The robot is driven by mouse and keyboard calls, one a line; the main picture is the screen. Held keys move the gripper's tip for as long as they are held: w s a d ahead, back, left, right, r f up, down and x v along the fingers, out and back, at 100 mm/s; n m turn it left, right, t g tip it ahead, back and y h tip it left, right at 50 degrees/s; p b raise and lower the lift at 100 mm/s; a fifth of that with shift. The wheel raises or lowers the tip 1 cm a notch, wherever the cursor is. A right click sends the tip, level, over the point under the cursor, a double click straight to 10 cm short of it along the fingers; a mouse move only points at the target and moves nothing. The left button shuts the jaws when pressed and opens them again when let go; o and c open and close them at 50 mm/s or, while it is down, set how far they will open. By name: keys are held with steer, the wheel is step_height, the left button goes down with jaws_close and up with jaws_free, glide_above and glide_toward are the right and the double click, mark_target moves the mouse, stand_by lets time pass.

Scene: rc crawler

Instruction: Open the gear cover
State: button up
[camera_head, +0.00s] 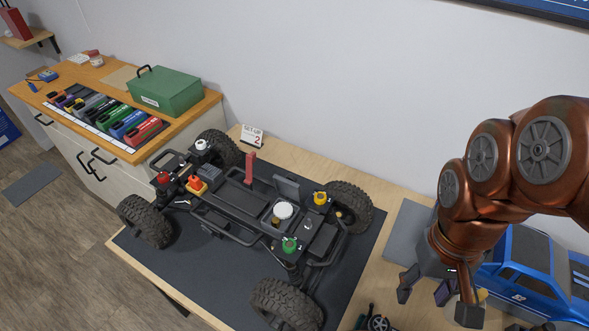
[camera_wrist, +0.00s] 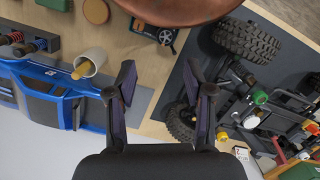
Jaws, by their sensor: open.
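The RC crawler chassis (camera_head: 240,205) stands on a dark mat in the head view, with four wheels and several coloured caps. A dark flat panel (camera_head: 287,187) is tilted up on it, behind a white round cap (camera_head: 283,211). I cannot tell for sure which part is the gear cover. My gripper (camera_head: 438,294) is to the right of the chassis, above the right part of the table, apart from it. In the wrist view my gripper (camera_wrist: 160,85) is open, with nothing between its fingers. The chassis (camera_wrist: 275,105) shows partly at the right there.
A blue truck body (camera_head: 535,270) lies right of my gripper. A white cup (camera_wrist: 90,62) with a yellow item stands beside it. A green box (camera_head: 165,92) and coloured cases (camera_head: 110,115) are on the left cabinet. A small sign (camera_head: 252,136) stands behind the chassis.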

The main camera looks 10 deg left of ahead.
steer(key=w+a+r+y+p, duration=0.1)
steer(key=w+a+r, duration=0.2)
steer(key=w+a, duration=0.35)
steer(key=w+a+r+y, duration=0.15)
steer(key=w+a, duration=0.25)
steer(key=w, duration=0.5)
steer(key=m+g+p, duration=0.2)
steer(key=m, duration=0.1)
glide_toward(293, 177)
steer(key=f, duration=0.2)
steer(key=shift+w+a+b+x, duration=0.1)
steer(key=shift+b+x, duration=0.25)
steer(key=shift+x, duration=1.5)
steer(key=shift+w+a+b+x, duration=0.15)
steer(key=shift+b+x, duration=0.2)
steer(key=shift+x, duration=1.5)
steer(key=shift+c, duration=0.2)
jaws_close()
